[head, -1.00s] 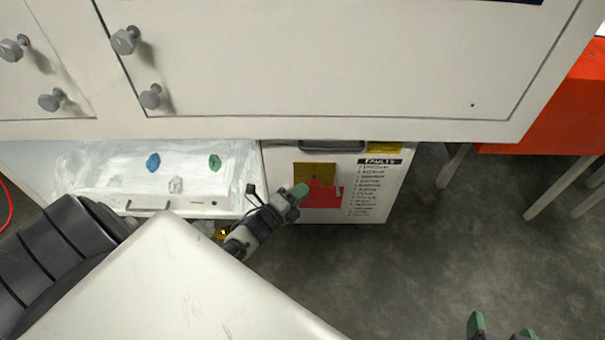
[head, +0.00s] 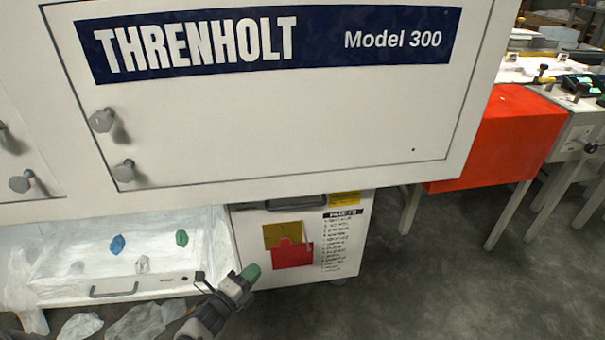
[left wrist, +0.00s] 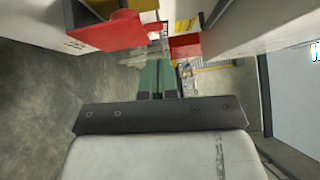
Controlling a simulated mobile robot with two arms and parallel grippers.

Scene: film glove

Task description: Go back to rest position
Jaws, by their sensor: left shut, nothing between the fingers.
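My left gripper (head: 249,274) is at the lower middle of the head view, in front of the lower white cabinet front (head: 340,240) and just below a red panel (head: 292,255). Its green fingers are together with nothing between them. In the left wrist view the two green fingers (left wrist: 158,78) lie side by side, shut and empty. My right gripper is outside both current views.
A white machine (head: 300,130) labelled Threnholt Model 300 spans the top. An open tray (head: 75,285) at left holds blue (head: 117,244) and green (head: 182,238) lumps. Crumpled film (head: 145,318) lies below. A red-sided table (head: 490,140) stands right; floor between is clear.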

